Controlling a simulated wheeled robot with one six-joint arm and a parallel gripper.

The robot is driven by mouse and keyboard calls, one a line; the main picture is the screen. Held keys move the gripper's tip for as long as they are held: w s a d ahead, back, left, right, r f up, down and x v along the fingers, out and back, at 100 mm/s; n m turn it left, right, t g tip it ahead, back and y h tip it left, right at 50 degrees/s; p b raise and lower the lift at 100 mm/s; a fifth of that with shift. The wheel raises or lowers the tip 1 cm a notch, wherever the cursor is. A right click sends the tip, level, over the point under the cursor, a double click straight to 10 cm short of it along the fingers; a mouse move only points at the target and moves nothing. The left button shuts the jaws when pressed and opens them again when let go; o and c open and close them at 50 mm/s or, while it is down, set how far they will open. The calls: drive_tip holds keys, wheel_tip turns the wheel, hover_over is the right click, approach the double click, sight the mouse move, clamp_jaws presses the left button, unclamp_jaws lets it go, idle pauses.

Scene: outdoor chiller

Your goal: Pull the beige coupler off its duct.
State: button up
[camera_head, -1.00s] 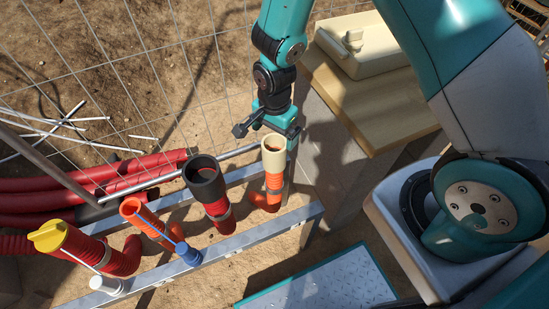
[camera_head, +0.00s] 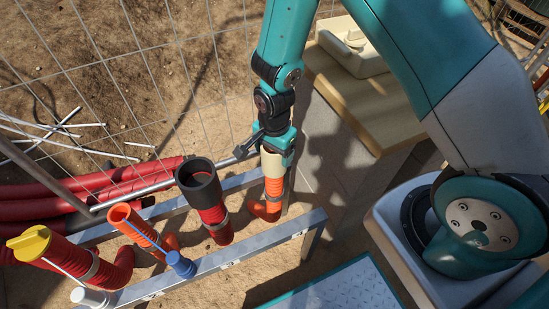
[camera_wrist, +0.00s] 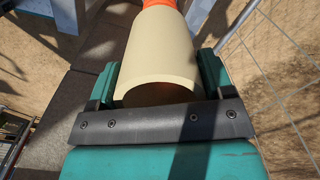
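The beige coupler (camera_head: 272,164) sits on the upper end of an upright orange duct (camera_head: 273,189) near the fence. In the wrist view the coupler (camera_wrist: 160,58) shows as a wide beige tube, its open end toward my palm and the orange duct (camera_wrist: 160,4) at its far end. My gripper (camera_head: 277,157) points down over the coupler. In the wrist view its teal fingers (camera_wrist: 160,65) stand on both sides of the tube, very close to its wall. I cannot tell whether they press on it.
A black-topped red duct (camera_head: 203,196) stands just left. Further left are a blue-capped orange duct (camera_head: 140,228) and a yellow-capped duct (camera_head: 32,243). A metal rail (camera_head: 225,259) runs in front, a wire fence (camera_head: 120,85) behind. A wooden-topped block (camera_head: 375,105) stands at right.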

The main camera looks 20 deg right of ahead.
drive_tip(key=c, duration=0.9)
drive_tip(key=shift+r+p, duration=0.65)
wheel_tip(320, 180, up, 7)
drive_tip(key=p, duration=0.6)
drive_tip(key=shift+r, duration=0.1)
drive_tip(key=o, duration=0.8)
drive_tip(key=c, duration=0.8)
